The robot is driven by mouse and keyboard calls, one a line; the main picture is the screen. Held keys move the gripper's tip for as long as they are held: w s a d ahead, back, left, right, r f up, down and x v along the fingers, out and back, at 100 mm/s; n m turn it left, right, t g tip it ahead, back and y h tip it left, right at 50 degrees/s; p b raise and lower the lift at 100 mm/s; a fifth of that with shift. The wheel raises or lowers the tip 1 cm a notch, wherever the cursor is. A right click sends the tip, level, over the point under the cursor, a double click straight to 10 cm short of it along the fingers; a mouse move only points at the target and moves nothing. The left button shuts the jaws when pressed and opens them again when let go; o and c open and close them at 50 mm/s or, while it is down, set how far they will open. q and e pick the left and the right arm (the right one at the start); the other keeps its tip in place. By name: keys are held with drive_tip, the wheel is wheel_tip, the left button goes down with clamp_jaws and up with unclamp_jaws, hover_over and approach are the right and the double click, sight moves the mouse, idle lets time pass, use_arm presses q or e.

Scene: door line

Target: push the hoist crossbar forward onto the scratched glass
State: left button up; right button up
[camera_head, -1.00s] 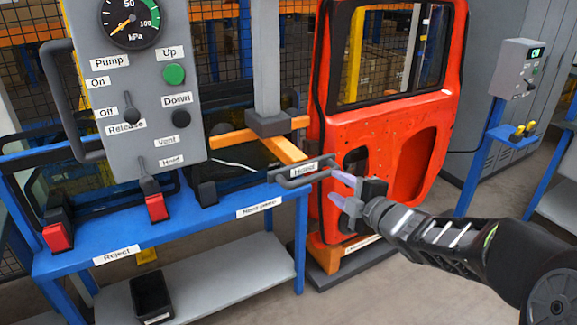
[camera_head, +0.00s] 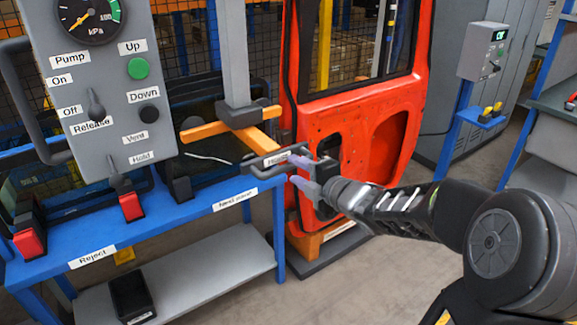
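The orange hoist crossbar (camera_head: 203,131) hangs from a grey vertical column, in front of the blue rack and left of the red door. A grey handle (camera_head: 262,173) with a label that seems to read "Hoist" is at its right end. My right gripper (camera_head: 302,172) is at the right end of this handle, fingers apart and pointing left. The fingertips overlap the handle's end in the picture; I cannot tell if they touch it. Dark panes (camera_head: 205,106) stand behind the crossbar; I see no scratch on them. My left gripper is not in view.
A grey control panel (camera_head: 115,80) with gauge, buttons and levers is at left. The blue rack (camera_head: 170,217) carries red-tipped clamps and "Reject" and "Next pane" labels. The red door (camera_head: 345,110) stands close behind my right gripper. Floor at lower middle is clear.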

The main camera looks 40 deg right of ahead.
sight(291, 167)
drive_tip(key=x, duration=0.4)
drive_tip(key=shift+w, duration=0.1)
drive_tip(key=shift+c, duration=0.6)
clamp_jaws()
idle(0.8)
